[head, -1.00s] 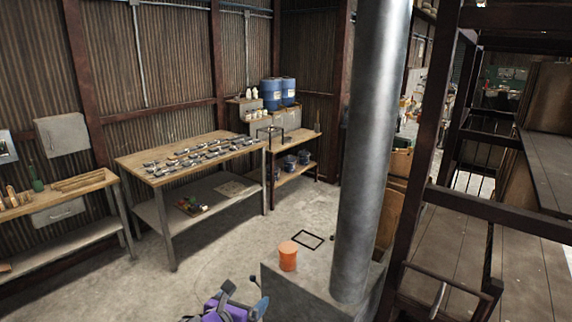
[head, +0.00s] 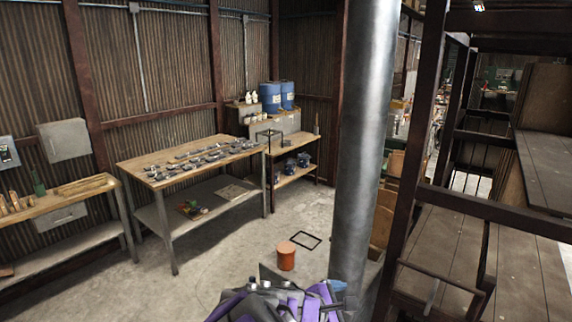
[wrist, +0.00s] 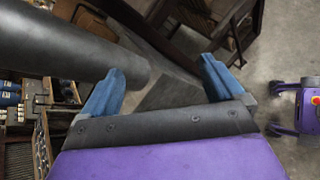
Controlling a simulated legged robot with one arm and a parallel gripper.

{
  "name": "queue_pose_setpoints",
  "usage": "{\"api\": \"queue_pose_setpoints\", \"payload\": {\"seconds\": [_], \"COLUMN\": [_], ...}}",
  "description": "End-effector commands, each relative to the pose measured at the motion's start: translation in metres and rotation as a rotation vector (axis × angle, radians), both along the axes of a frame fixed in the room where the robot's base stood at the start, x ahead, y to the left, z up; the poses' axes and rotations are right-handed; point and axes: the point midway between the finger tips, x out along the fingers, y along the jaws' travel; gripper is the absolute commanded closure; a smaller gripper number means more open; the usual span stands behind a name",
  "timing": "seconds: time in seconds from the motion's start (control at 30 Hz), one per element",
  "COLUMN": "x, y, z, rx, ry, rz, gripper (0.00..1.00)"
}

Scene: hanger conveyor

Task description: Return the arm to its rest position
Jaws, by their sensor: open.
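My purple arm shows at the bottom centre of the head view, folded close in front of my body beside the metal column. A blue part shows at its right end in the head view; the gripper's full shape is hard to make out there. In the wrist view, my gripper (wrist: 163,68) has its two blue fingers spread wide apart. Nothing is between them but the background: floor, a grey block and the end of a dark cylinder. My gripper holds nothing.
A thick metal column (head: 365,150) stands close, with a brown metal rack (head: 460,205) to its right. An orange bucket (head: 286,257) stands on the floor near a black square outline (head: 305,240). A workbench (head: 160,170) with several metal parts is at left.

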Motion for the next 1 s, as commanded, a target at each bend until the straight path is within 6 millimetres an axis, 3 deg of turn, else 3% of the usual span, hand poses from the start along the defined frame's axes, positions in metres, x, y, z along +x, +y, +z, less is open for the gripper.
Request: {"api": "queue_pose_setpoints", "payload": {"seconds": [0.03,0.1,0.2,0.33,0.5,0.7,0.83,1.0], "x": [-0.02,-0.05,-0.095,-0.155,-0.226,-0.283,-0.299,-0.305], "y": [-0.025,-0.051,-0.073,-0.085,-0.071,-0.035,-0.019,-0.012], "z": [0.004,0.003,0.001,-0.006,-0.014,-0.017,-0.016,-0.015], "rx": [0.072,0.171,0.307,0.477,0.69,0.88,0.942,0.965], "ry": [-0.027,-0.057,-0.097,-0.136,-0.158,-0.141,-0.123,-0.118], "rz": [-0.119,-0.281,-0.509,-0.791,-1.13,-1.422,-1.515,-1.55], "gripper": [0.05,0.05,0.05,0.05,0.05,0.05,0.05,0.05]}}
